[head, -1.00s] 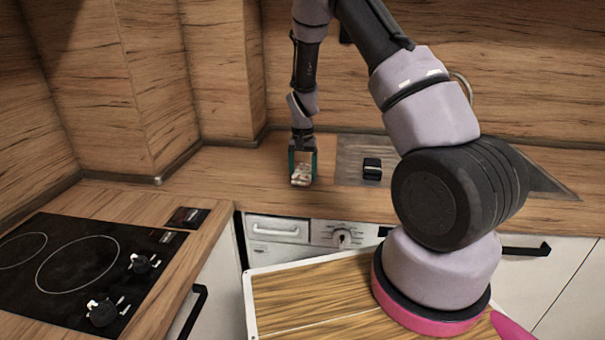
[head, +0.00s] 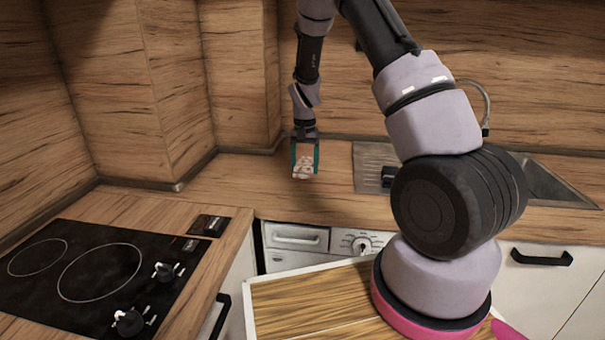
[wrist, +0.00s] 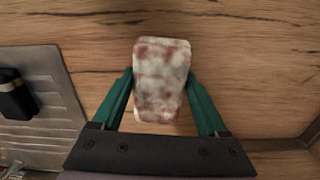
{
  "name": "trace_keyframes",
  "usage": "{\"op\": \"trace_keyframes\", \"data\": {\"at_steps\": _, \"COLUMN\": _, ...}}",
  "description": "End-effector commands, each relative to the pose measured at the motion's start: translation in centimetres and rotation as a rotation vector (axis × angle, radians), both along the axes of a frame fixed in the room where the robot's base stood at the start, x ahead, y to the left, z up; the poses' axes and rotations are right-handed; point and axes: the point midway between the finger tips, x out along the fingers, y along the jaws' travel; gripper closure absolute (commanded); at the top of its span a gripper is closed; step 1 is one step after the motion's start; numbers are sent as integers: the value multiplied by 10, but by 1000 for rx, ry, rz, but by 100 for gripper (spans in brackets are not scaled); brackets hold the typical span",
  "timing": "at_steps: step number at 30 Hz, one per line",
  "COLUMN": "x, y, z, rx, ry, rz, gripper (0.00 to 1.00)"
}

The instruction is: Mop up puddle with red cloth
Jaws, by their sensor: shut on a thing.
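My gripper (wrist: 161,105) is shut on a mottled red-and-white cloth (wrist: 162,75), which looks like a folded, block-shaped pad between the green fingers. In the head view my gripper (head: 305,158) points down over the wooden counter (head: 255,185), and the cloth (head: 303,168) shows at its fingertips. I cannot tell whether the cloth touches the counter. No puddle can be made out in either view.
A metal sink with a ribbed drainer (head: 372,160) is to the right of my gripper, with a small black object (head: 388,177) on it. A black hob (head: 85,270) is at the left. Wooden walls (head: 240,75) stand behind the counter.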

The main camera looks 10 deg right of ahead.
Motion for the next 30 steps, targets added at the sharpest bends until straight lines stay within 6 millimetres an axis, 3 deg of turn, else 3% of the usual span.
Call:
{"op": "trace_keyframes", "data": {"at_steps": 12, "x": -1, "y": -8, "z": 33, "rx": 0, "ry": 1, "rz": -3, "gripper": 76}}
{"op": "trace_keyframes", "data": {"at_steps": 27, "x": -2, "y": -9, "z": 33, "rx": 0, "ry": 1, "rz": 0, "gripper": 76}}
{"op": "trace_keyframes", "data": {"at_steps": 30, "x": -11, "y": -20, "z": 26, "rx": -2, "ry": 4, "rz": 58, "gripper": 76}}
